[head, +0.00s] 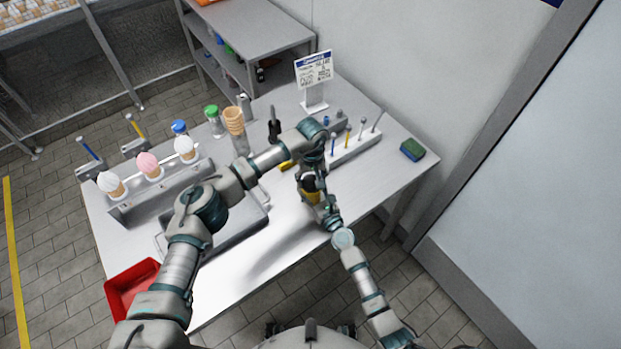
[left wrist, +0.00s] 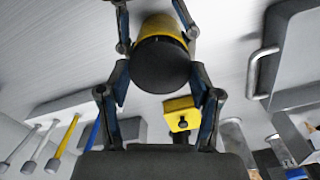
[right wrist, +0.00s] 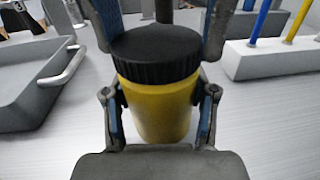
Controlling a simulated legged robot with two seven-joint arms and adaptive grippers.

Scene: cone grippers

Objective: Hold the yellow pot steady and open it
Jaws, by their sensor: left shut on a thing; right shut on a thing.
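The yellow pot (right wrist: 160,108) stands upright with its black ribbed lid (right wrist: 155,52) on top; no gap shows between them. My right gripper (head: 314,199) is shut around the yellow body from the side. My left gripper (head: 308,178) comes from above and is shut on the lid, one finger on each side. The left wrist view looks down on the lid (left wrist: 162,66), with a yellow strip of the pot (left wrist: 160,27) beyond it. In the head view, the arms hide much of the pot.
A grey tray (head: 240,236) lies left of the pot. A white rack (head: 352,145) with several coloured-handled tools stands behind. A small yellow block (left wrist: 182,113) is near the left gripper.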

